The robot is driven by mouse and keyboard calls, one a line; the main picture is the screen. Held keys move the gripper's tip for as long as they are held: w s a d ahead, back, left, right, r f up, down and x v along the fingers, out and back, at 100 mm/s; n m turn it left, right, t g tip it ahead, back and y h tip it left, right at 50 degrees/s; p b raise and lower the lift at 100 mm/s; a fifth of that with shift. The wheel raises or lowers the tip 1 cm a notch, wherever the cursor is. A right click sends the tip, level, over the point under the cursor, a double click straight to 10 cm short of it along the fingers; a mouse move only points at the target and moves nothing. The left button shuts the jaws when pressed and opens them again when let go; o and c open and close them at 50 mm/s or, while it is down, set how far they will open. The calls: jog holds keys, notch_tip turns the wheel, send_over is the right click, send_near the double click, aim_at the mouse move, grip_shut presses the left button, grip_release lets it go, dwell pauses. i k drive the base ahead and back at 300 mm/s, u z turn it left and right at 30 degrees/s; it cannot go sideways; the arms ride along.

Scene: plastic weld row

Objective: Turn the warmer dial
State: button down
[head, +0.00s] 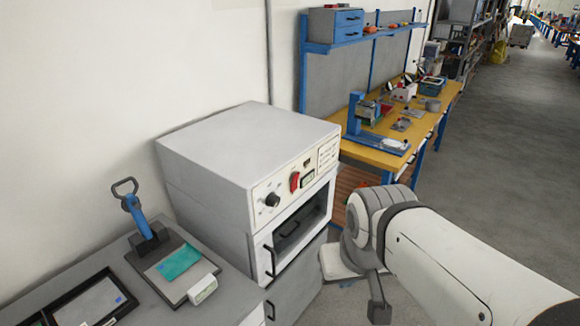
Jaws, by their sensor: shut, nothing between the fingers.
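The warmer (235,150) is a large grey box cabinet standing by the wall. Its dial (272,199) is a round black knob at the left end of the white front panel. A red switch (294,182) and a small display (307,175) sit to the right of the dial. Below the panel is an open-looking slot with a dark inside. My gripper (378,311) is the dark end part hanging low to the right of the warmer, below my white arm. It is shut and empty, well apart from the dial. The dial's pointer mark is too small to read.
A grey bench at lower left carries a press with a blue handle (134,212), a teal piece (178,262) and a black-framed tray (88,300). A yellow workbench (375,155) with tools stands behind the warmer. The floor (490,170) at right is clear.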

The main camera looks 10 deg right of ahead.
aim_at(273, 201)
jog(key=u, duration=1.05)
jog(key=k, duration=0.9)
jog(key=z, duration=0.95)
jog(key=i, duration=0.5)
jog(key=z, duration=0.1)
